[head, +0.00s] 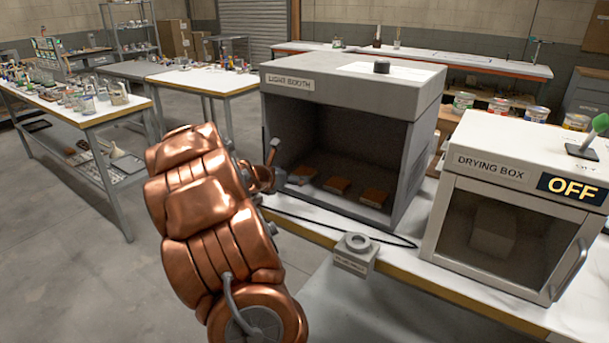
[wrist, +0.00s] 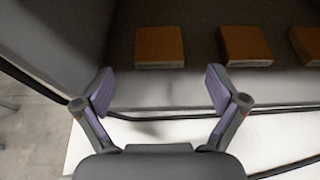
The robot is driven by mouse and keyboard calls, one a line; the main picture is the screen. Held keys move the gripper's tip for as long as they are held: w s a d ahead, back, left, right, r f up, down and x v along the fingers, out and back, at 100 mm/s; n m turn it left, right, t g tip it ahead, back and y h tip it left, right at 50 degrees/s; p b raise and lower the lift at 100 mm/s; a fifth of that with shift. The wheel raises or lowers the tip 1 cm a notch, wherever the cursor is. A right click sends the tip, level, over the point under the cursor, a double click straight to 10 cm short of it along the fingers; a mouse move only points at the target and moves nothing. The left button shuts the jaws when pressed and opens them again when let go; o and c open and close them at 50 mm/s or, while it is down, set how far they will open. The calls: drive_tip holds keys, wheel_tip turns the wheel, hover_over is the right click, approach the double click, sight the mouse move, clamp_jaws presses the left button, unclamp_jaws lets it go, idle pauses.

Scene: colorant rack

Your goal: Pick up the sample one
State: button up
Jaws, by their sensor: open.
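Three orange-brown square sample blocks lie in a row on the floor of the light booth (head: 354,90). In the head view they are the left block (head: 304,172), the middle block (head: 338,185) and the right block (head: 373,197). The wrist view shows the left block (wrist: 160,46), the middle block (wrist: 245,45) and the right block (wrist: 306,45). I see no readable mark telling which is sample one. My gripper (wrist: 160,90) is open and empty at the booth's front opening. Its fingers stand apart, short of the left block and lined up with it.
The booth's side walls and roof enclose the blocks. A black cable (head: 340,231) runs along the bench in front. A small grey device (head: 355,252) sits at the bench edge. The closed drying box (head: 520,200), reading OFF, stands to the right.

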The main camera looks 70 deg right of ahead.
sight(302, 173)
drive_tip(key=shift+p+x, duration=0.4)
drive_tip(key=shift+x, duration=2.05)
drive_tip(key=shift+w, duration=0.1)
drive_tip(key=shift+c, duration=0.4)
drive_tip(key=c, duration=1.1)
drive_tip(key=shift+o, duration=0.2)
